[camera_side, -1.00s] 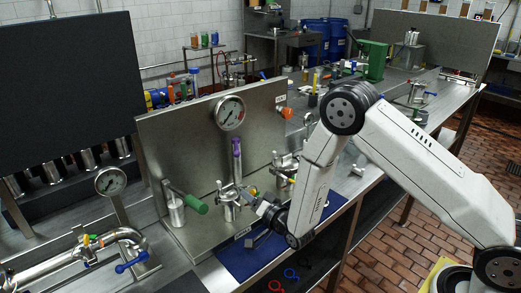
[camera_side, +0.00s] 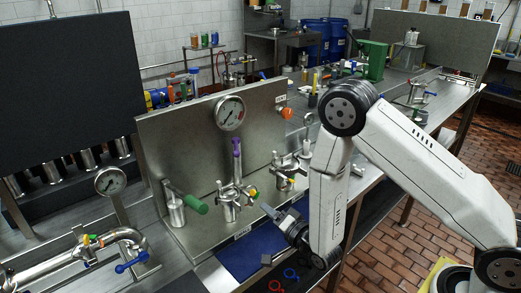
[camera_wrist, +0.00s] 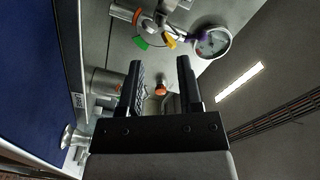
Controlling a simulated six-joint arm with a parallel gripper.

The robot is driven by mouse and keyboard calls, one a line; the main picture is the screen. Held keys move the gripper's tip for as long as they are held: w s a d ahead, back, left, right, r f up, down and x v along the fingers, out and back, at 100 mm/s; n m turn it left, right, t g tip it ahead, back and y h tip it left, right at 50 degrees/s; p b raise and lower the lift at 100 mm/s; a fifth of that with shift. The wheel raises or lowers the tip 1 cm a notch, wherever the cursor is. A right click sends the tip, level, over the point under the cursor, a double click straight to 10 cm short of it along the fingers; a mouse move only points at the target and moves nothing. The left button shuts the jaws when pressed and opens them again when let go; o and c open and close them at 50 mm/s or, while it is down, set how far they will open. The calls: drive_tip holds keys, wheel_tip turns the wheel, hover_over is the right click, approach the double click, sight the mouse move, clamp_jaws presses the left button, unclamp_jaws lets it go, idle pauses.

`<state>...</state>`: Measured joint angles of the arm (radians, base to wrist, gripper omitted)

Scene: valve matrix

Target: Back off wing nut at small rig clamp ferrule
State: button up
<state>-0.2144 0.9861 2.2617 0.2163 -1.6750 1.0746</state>
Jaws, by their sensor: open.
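In the side view, the small steel rig has a clamp fitting (camera_side: 230,207) below a purple-handled valve (camera_side: 237,158). A small yellow-green tab (camera_side: 253,192), which may be the wing nut, shows at the fitting's right side. Which tab is the wing nut I cannot tell.
A second clamp fitting (camera_side: 286,180) stands close to the right. A dial gauge (camera_side: 230,113) and an orange knob (camera_side: 287,113) are on the steel panel (camera_side: 180,140). A green-handled part (camera_side: 195,204) stands left. A blue mat (camera_side: 245,255) lies in front.

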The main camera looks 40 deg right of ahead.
drive_tip(key=s+d+r+n+g, duration=0.3)
drive_tip(key=s+n+g, duration=0.3)
drive_tip(key=s+g, duration=0.1)
drive_tip(key=s+d+r+n+g, duration=0.2)
drive_tip(key=s+r+n+g, duration=0.1)
drive_tip(key=s+n+g, duration=0.3)
drive_tip(key=shift+s+d+r+g, duration=0.3)
drive_tip(key=shift+s+d+g, duration=0.1)
drive_tip(key=shift+s+g, duration=1)
idle(1.1)
drive_tip(key=shift+s, duration=0.2)
